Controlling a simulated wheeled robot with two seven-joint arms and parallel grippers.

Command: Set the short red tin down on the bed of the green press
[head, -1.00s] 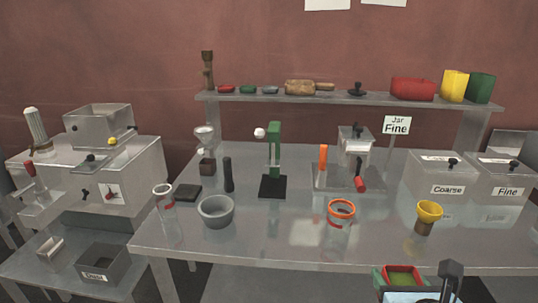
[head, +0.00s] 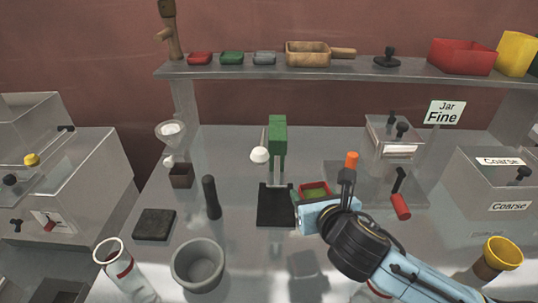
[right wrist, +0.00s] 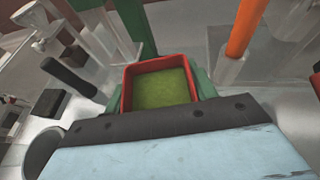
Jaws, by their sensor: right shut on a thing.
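The short red tin (head: 314,188) is open-topped with green contents inside. My right gripper (head: 312,196) is shut on it and holds it just right of the black bed (head: 275,208) of the green press (head: 278,136). In the right wrist view the tin (right wrist: 160,67) sits between the green fingertips, its opening towards the camera. The press's green column (right wrist: 134,24) stands just beyond it, slightly left. The bed looks bare in the head view. I cannot tell the exact height of the tin above the table. My left gripper is not in view.
A black pestle-like cylinder (head: 211,198) and grey bowl (head: 198,264) stand left of the press. An orange-topped post (head: 352,160) and a clear device with a red handle (head: 400,206) stand to the right. A shelf (head: 330,70) runs behind.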

